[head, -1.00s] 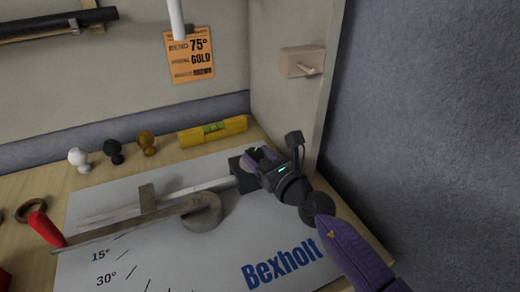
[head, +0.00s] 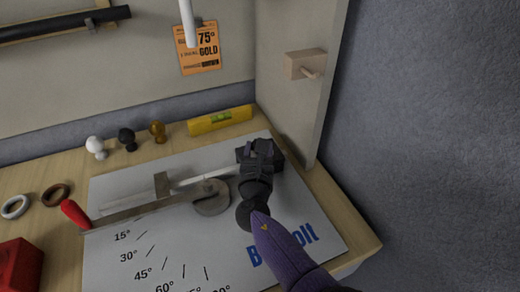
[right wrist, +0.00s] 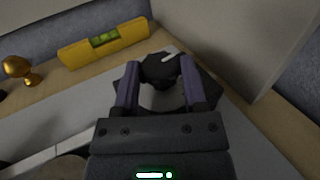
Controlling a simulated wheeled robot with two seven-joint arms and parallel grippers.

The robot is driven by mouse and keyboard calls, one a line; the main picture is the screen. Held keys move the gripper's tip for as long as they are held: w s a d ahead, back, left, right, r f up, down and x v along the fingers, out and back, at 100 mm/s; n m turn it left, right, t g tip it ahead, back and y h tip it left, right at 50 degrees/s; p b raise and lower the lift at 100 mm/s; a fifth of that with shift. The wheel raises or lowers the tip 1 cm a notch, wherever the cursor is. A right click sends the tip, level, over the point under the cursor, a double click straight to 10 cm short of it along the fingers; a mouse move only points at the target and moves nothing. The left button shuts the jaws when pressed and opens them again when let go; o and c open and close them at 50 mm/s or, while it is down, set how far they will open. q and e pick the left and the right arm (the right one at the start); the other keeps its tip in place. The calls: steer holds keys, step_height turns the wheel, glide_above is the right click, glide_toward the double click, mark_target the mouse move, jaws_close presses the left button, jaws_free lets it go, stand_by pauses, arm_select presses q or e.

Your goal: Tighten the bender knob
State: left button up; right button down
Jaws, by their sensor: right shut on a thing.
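The bender's grey base plate (head: 140,195) lies on the table, with angle marks and a long lever arm (head: 150,211) ending in a red handle (head: 75,213). A metal rod (head: 205,177) runs to a dark clamp block at the plate's far right. The black bender knob (right wrist: 161,68) shows in the right wrist view, with a pale line on its top. My right gripper (right wrist: 158,85) is shut on it, a purple finger on each side. In the head view the right gripper (head: 260,150) covers the knob and most of the block. My left gripper is not in view.
White (head: 96,147), black (head: 127,139) and gold (head: 157,131) ball knobs stand behind the plate, left of a yellow level (head: 220,120). Two rings (head: 55,195) and a red box (head: 18,266) are at left. A wall panel with a wooden peg block (head: 305,64) rises close on the right.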

steer(key=shift+h, duration=0.3)
steer(key=shift+c, duration=0.7)
jaws_free()
